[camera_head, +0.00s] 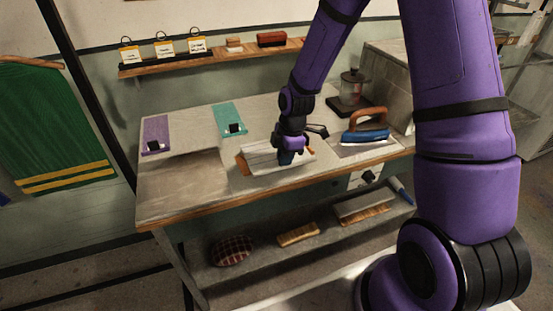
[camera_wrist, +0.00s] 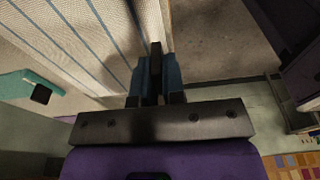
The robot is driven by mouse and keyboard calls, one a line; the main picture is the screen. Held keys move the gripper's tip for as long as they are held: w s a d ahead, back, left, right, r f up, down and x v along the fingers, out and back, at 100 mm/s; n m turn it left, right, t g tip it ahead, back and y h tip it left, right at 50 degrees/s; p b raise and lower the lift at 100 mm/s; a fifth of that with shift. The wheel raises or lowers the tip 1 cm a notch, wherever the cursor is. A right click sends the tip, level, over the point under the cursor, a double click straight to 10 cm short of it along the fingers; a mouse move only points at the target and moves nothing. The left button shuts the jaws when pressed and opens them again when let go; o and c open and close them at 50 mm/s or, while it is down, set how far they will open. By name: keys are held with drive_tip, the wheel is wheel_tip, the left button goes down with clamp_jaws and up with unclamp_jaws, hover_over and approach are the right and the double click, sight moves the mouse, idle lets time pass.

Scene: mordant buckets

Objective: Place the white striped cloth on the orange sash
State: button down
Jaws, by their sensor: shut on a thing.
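The white striped cloth (camera_head: 262,157) is at the middle of the table, below my gripper (camera_head: 288,160). In the wrist view the cloth (camera_wrist: 75,40) fills the upper left, pale with blue stripes, and its edge runs to my fingers (camera_wrist: 155,75). My gripper is shut on the cloth. The orange sash (camera_head: 241,163) shows as narrow strips at the cloth's left and right ends; the rest of it is hidden under the cloth. I cannot tell whether the cloth rests on the sash or is held just above it.
A blue iron with a wooden handle (camera_head: 366,132) stands close to the right. A purple cloth (camera_head: 156,131) and a teal cloth (camera_head: 228,115), each with a black item on it, lie at the left and back. A glass jar (camera_head: 352,85) stands behind. The table's front left is clear.

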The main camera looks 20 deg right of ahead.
sight(275, 160)
drive_tip(key=w, duration=0.2)
drive_tip(key=w+a, duration=0.1)
drive_tip(key=w, duration=0.1)
drive_tip(key=shift+f, duration=1.95)
drive_tip(key=shift+f, duration=0.1)
drive_tip(key=c, duration=1.2)
unclamp_jaws()
